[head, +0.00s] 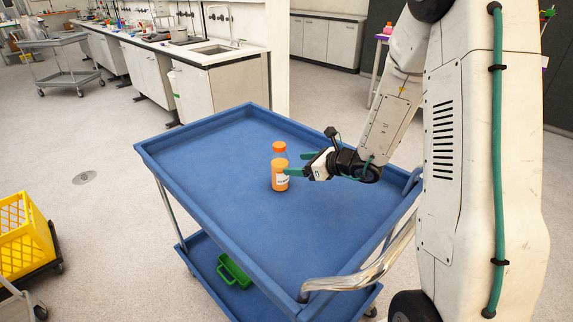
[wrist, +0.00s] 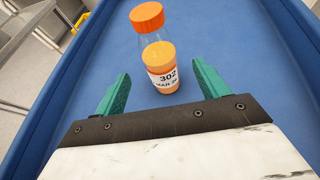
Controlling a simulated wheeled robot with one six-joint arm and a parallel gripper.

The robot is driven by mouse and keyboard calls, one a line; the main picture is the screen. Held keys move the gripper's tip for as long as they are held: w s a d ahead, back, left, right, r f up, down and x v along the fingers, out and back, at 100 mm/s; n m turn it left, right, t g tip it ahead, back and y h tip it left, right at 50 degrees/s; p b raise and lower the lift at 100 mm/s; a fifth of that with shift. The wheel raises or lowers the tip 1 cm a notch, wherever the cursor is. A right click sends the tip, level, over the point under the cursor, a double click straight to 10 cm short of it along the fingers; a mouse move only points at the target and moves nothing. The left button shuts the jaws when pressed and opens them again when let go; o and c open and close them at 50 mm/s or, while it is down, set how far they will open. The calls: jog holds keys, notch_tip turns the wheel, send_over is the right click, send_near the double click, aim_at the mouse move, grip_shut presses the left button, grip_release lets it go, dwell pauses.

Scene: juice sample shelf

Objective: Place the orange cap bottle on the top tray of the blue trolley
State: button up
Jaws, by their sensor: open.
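The orange cap bottle (head: 280,178) stands upright on the top tray (head: 225,150) of the blue trolley, near the tray's middle. It is clear, with orange juice in its lower part and a white label. In the wrist view the bottle (wrist: 160,62) shows "302" on its label and sits ahead of and between the green fingertips. My gripper (head: 295,164) is open, to the right of the bottle and low over the tray. In the wrist view my gripper (wrist: 161,70) has a gap on both sides of the bottle. One finger partly overlaps the bottle in the head view.
The rest of the top tray is bare, with a raised rim. A green object (head: 234,271) lies on the trolley's lower shelf. A metal handle (head: 360,268) is at the near right end. A yellow crate (head: 25,237) stands at left. A counter with a sink (head: 210,49) is behind.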

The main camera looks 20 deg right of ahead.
jog(key=s+a+r+n+g+y, duration=0.1)
jog(key=s+a+r+n+g, duration=0.3)
jog(key=s+a+r+n, duration=0.3)
jog(key=s+a+r+n+g+y, duration=0.2)
jog(key=s+a+r+n+g, duration=0.3)
jog(key=s+n, duration=0.45)
jog(key=s+d+r+n+h, duration=0.2)
jog(key=s+n+h, duration=0.1)
jog(key=s, duration=0.3)
jog(key=s+d+r+n+h, duration=0.1)
jog(key=s+d+n+h, duration=0.2)
jog(key=s+n+h, duration=0.1)
jog(key=s+d+r+n+h, duration=0.2)
jog(key=s+n, duration=0.3)
jog(key=s, duration=0.3)
jog(key=shift+s+d+r+n+g+h, duration=0.3)
jog(key=shift+r+n+g+h, duration=0.1)
jog(key=shift+h, duration=0.3)
